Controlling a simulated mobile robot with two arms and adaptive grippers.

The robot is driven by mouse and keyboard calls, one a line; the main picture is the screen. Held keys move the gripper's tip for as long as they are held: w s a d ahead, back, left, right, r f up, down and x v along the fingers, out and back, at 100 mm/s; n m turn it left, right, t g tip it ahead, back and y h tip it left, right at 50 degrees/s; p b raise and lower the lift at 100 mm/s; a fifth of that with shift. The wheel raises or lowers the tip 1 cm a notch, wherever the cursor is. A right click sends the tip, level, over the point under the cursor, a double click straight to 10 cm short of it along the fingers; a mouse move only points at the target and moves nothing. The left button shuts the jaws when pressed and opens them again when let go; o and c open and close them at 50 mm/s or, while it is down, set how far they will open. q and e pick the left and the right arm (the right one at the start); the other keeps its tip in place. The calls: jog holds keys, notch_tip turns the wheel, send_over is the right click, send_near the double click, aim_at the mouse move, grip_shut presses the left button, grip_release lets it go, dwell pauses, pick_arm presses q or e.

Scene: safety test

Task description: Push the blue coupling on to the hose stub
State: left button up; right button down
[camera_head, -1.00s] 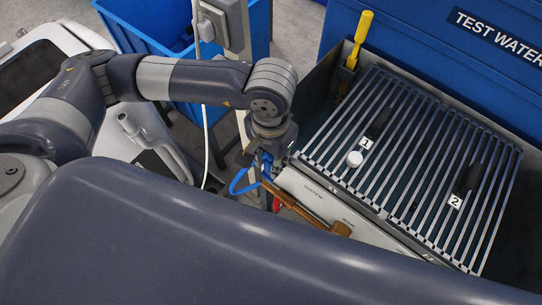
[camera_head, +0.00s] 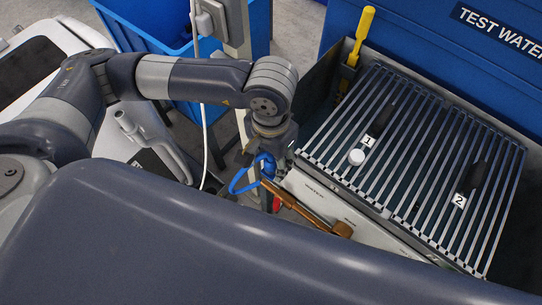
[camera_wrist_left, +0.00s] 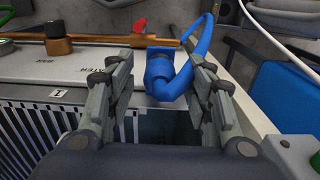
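The blue coupling (camera_wrist_left: 160,75) sits between the fingers of my left gripper (camera_wrist_left: 160,62) in the left wrist view, with its blue hose (camera_wrist_left: 203,45) looping up beside the right finger. A gap shows between the left finger and the coupling, so the gripper looks open around it. In the head view my left gripper (camera_head: 268,158) points down by the panel's corner, largely hiding the coupling. The blue hose (camera_head: 238,182) loops out to its left. A copper-coloured pipe (camera_head: 300,204) runs along the panel close to the coupling. I cannot make out the stub's mouth. My right gripper is not seen.
A slatted grate (camera_head: 415,165) with tags 1 and 2 covers the tank to the right. A yellow-handled tool (camera_head: 361,32) stands at its back corner. A blue bin (camera_head: 180,35) and a grey post (camera_head: 237,25) stand behind my left arm. A white cable hangs nearby.

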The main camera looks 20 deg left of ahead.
pick_arm(q)
notch_tip(320, 180, up, 12)
dwell(0.7)
dwell(0.5)
